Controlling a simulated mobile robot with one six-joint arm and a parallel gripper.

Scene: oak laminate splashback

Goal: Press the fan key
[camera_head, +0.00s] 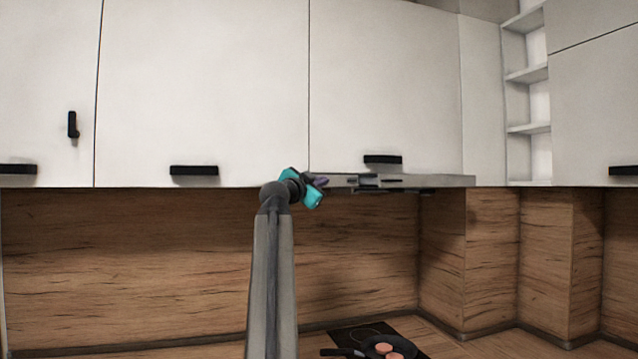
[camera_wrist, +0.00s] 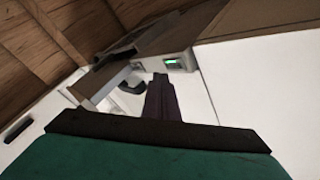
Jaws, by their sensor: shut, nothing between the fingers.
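The slim grey range hood (camera_head: 450,181) is under the white upper cabinets. My gripper (camera_head: 325,182) is at its left end, with shut, empty dark fingers pointing right along its front. In the wrist view the shut fingers (camera_wrist: 160,78) point at the hood's edge, where a small dark panel with a lit green display (camera_wrist: 175,63) shows just beyond and to the right of the tips. I cannot make out which mark there is the fan key. Whether the fingertips touch the hood cannot be told.
White cabinet doors with black handles (camera_head: 383,159) are above the hood. The wooden splashback (camera_head: 150,260) is below and behind. A dark hob (camera_head: 350,334) with a pan (camera_head: 380,346) is low down. Open shelves (camera_head: 528,75) are at the right.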

